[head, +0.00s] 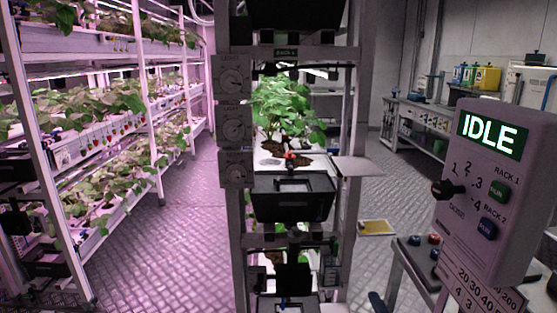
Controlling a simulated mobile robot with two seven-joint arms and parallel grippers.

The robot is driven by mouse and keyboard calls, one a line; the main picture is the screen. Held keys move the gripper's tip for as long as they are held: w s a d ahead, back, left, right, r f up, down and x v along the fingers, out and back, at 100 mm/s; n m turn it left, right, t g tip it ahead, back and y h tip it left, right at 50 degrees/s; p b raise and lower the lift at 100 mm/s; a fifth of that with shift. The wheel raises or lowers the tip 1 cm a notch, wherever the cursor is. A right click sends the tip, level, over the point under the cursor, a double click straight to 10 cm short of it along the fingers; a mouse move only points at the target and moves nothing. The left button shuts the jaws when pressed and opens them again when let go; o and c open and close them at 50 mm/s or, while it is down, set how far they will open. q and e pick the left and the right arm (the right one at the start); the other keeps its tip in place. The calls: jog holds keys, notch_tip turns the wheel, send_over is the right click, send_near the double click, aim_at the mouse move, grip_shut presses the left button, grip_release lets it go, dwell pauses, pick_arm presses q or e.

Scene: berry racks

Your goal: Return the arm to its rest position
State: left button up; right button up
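Neither of my grippers can be made out in the head view, and neither can any arm that I am sure is mine. A narrow metal rack (350,95) labelled as a rack stands upright in the middle. A leafy green plant (287,105) sits on a white shelf inside it. A black bin (292,203) hangs at the front of the rack below the plant. A dark upright part (293,277) shows lower down in the rack; I cannot tell what it is.
A control box (490,190) reading IDLE stands at the right, with dials and RUN buttons. Grey knob boxes (232,122) line the rack's left post. A flat plate (357,167) juts out right. Plant shelves (150,47) fill the left. Floor (190,225) is open between them.

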pick_arm(q)
jog(key=shift+w+a+r+p, duration=0.1)
jog(key=shift+w+a+p, duration=0.35)
jog(key=shift+p, duration=0.6)
pick_arm(e)
jog(key=s+a+f+m+g+y, duration=0.1)
jog(key=s+a+f+m+g, duration=0.1)
jog(key=s+f+m, duration=0.4)
jog(key=s+a+f+m+g+y, duration=0.1)
jog(key=s+f+m+g, duration=0.3)
jog(key=s, duration=0.8)
notch_tip(320, 180, down, 2)
jog(key=a+m, duration=0.1)
jog(key=m, duration=0.2)
jog(key=shift+s+a+f+m+y, duration=0.2)
jog(key=shift+s+m+y, duration=0.1)
jog(key=shift+m, duration=0.1)
pick_arm(q)
jog(key=shift+s+a, duration=0.1)
jog(key=shift+s, duration=0.05)
jog(key=shift+s, duration=0.1)
